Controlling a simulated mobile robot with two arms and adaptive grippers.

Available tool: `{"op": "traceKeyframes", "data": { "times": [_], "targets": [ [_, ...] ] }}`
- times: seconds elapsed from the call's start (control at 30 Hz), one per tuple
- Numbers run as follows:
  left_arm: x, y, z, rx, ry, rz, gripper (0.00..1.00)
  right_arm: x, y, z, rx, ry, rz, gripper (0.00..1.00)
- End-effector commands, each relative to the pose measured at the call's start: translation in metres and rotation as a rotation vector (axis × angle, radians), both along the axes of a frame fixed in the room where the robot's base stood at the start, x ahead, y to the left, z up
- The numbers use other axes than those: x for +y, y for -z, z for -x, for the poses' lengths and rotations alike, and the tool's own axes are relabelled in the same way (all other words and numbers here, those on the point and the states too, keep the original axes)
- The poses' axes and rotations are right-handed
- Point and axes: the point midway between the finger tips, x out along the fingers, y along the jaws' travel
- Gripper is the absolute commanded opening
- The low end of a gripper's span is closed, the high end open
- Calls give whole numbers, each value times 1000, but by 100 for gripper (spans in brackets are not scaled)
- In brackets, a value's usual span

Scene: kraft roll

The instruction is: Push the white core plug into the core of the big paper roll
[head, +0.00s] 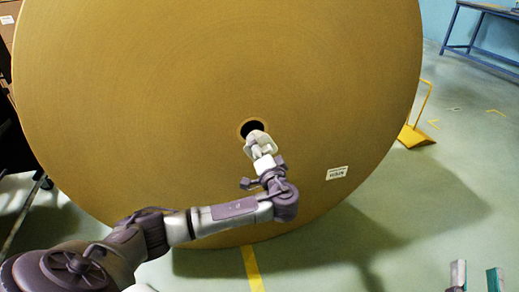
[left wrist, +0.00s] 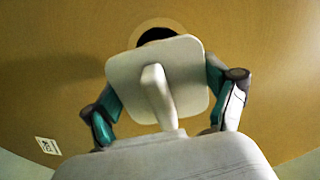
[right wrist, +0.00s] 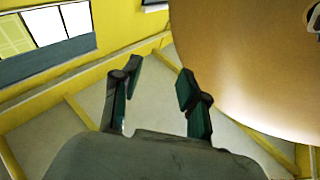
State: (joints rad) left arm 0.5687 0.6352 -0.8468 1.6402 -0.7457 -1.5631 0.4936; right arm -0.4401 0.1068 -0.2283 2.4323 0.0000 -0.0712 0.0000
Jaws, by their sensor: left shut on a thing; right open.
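The big brown paper roll (head: 150,110) stands on edge and fills most of the head view. Its dark core (head: 254,127) has a pale ring; in the left wrist view the core (left wrist: 156,35) shows just above the plug. The white core plug (head: 258,138) has a squarish plate (left wrist: 185,75) with a raised rib. My left gripper (head: 262,150) is shut on the plug, at the core's lower edge. Whether the plug's far end is inside the core is hidden. My right gripper (head: 476,278) is open and empty, low at right; it also shows in the right wrist view (right wrist: 160,77).
A white label (head: 336,173) is on the roll's face. A yellow stand (head: 416,132) is on the floor right of the roll, and a blue table (head: 480,40) stands at the back right. Dark equipment is at the left edge. The floor at right is mostly clear.

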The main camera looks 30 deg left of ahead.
Motion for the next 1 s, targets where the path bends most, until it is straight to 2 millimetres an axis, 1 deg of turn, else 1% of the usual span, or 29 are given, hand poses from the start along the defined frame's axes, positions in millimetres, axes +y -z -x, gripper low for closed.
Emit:
{"op": "traceKeyframes", "data": {
  "times": [0.43,1.0],
  "targets": [
    [2,0,-2,0,0,0,48,0,1,1,0,0,-1,44],
    [11,1,-10,0,0,0,48,2,-17,7,-111,-11,-31,44]
  ]
}}
